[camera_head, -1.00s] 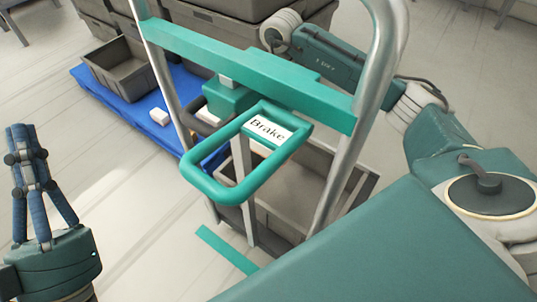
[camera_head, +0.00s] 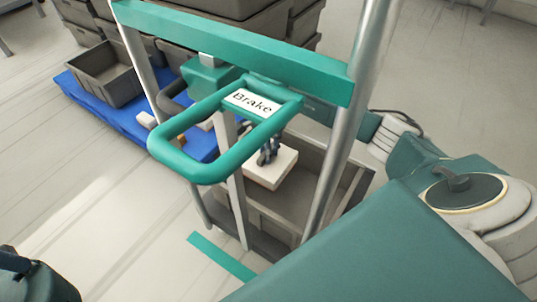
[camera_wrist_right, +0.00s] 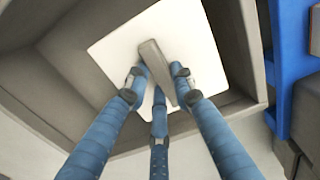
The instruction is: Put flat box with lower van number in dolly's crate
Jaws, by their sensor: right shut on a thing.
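My right gripper (camera_head: 268,152) reaches down behind the brake handle and is shut on a flat white box (camera_head: 273,172). In the right wrist view, its blue fingers (camera_wrist_right: 158,88) close around a grey grip strip (camera_wrist_right: 151,60) on top of the white box (camera_wrist_right: 112,48). The box is inside the walls of the dolly's grey crate (camera_head: 352,188), slightly tilted in the head view; whether it touches the floor I cannot tell. The crate wall also shows in the right wrist view (camera_wrist_right: 75,85). No number on the box is readable. A dark part of my left arm shows bottom left, its fingers hidden.
The dolly's teal crossbar (camera_head: 235,40) and loop handle (camera_head: 205,172) labelled Brake (camera_head: 251,102) stand in front of the crate. Stacked grey crates stand behind.

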